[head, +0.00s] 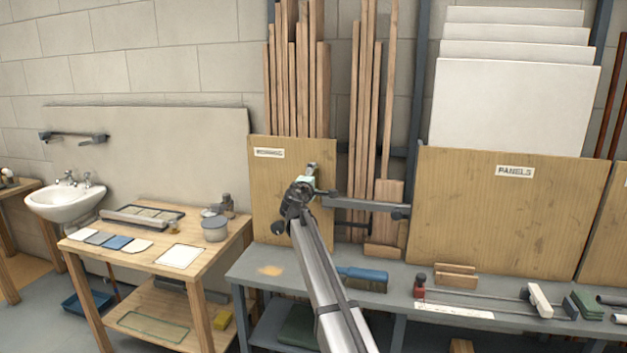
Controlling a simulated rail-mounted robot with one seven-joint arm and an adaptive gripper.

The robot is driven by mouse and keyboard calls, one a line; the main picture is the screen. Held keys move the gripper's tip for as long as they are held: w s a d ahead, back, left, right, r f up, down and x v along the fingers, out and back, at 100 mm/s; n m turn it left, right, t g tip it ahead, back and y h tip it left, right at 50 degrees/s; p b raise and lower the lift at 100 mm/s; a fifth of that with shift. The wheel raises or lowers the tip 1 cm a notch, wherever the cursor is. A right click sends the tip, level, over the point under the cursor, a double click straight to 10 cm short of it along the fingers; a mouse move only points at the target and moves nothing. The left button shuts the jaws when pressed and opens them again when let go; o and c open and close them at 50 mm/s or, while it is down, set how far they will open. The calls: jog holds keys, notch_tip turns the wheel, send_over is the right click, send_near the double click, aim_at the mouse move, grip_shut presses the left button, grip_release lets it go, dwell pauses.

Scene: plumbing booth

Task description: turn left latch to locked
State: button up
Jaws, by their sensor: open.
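My arm reaches up from the bottom edge, and my gripper (308,178) is at its far end, in front of the right part of the left plywood panel (272,200). The gripper is small and dark here, and its fingers are hard to make out. It is open, and I see nothing held in it. A grey horizontal bar (365,205) with a dark end runs right from beside the gripper, across the timber bay. I cannot tell whether this bar is the left latch, or whether the gripper touches it. No latch shows clearly, and my wrist hides part of this area.
A grey bench (395,283) below holds a blue brush (362,278), wood blocks (456,276) and tools. Upright timber (295,75) and a panels board (510,215) stand behind. A wooden table (150,257) with samples and a sink (66,202) are left.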

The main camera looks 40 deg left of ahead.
jog(key=v, duration=1.2)
jog(key=shift+d+f, duration=0.1)
